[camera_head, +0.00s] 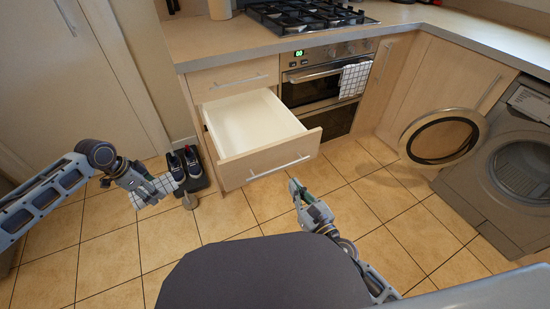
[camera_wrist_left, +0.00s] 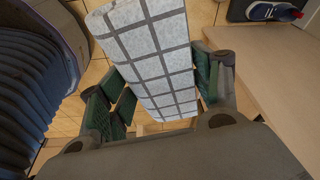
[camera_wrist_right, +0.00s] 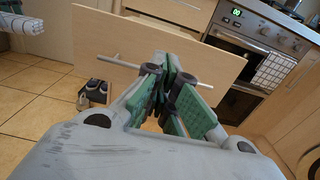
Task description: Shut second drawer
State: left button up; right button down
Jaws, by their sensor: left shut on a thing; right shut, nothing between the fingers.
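The second drawer (camera_head: 268,158) stands pulled out, with a white empty interior, a wooden front and a bar handle (camera_head: 281,168). Its front also shows in the right wrist view (camera_wrist_right: 100,38). My right gripper (camera_head: 294,187) is shut and empty, just in front of the drawer front near the handle's right end. In the right wrist view its fingers (camera_wrist_right: 171,75) overlap the handle; I cannot tell whether they touch. My left gripper (camera_head: 148,188) is shut on a white checked cloth (camera_wrist_left: 155,55), away to the left of the drawer above the floor.
The top drawer (camera_head: 234,79) above is shut. The oven (camera_head: 325,77) with a checked towel (camera_head: 354,79) stands to the right. A washing machine (camera_head: 510,180) has its round door (camera_head: 472,125) swung open. Dark shoes (camera_head: 184,165) lie left of the drawer. The tiled floor ahead is clear.

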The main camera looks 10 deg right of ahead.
pick_arm(q)
jog(key=shift+r, duration=0.1)
pick_arm(e)
jog(key=shift+w, duration=0.15)
pick_arm(q)
jog(key=shift+r+p, duration=0.6)
jog(key=shift+p, duration=0.05)
jog(key=shift+r+p, duration=0.7)
jog(key=shift+p, duration=0.05)
pick_arm(e)
send_near(271, 152)
pick_arm(q)
jog(key=shift+r+p, duration=0.45)
jog(key=shift+r, duration=0.05)
pick_arm(e)
jog(key=shift+x, duration=3.5)
jog(key=shift+w+f, duration=0.1)
jog(key=shift+w, duration=0.05)
